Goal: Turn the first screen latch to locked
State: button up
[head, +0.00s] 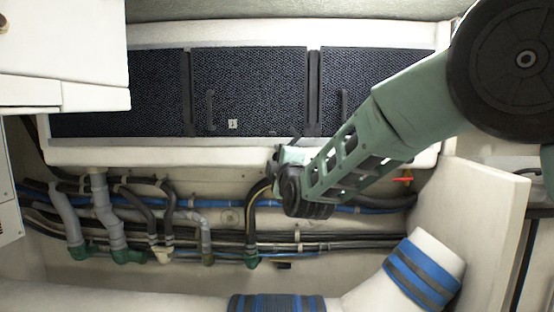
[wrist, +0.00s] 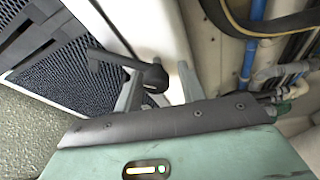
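Dark mesh screens (head: 248,85) sit in a pale frame across the back wall in the head view. A mesh screen also shows at the left of the wrist view (wrist: 60,80). A black latch (wrist: 153,78) with a round hub and a lever pointing left is in the wrist view. My gripper (wrist: 160,90) has its two grey fingers apart, one on each side of the latch hub. A pale gap shows between the hub and the right finger; contact at the left finger cannot be told. In the head view my gripper (head: 282,158) is at the frame's lower edge and hides the latch.
Hoses and pipes (head: 150,215) run along the wall below the screens. A thick white pipe with blue bands (head: 422,270) stands at the lower right. A white box (head: 65,50) juts in at the upper left, and a pale panel (head: 480,220) stands at the right.

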jog(key=shift+o, duration=0.2)
jog(key=shift+r, duration=0.1)
jog(key=b+v, duration=0.7)
jog(key=v, duration=1)
jog(key=shift+s, duration=0.2)
jog(key=shift+d, duration=0.1)
jog(key=shift+c, duration=0.3)
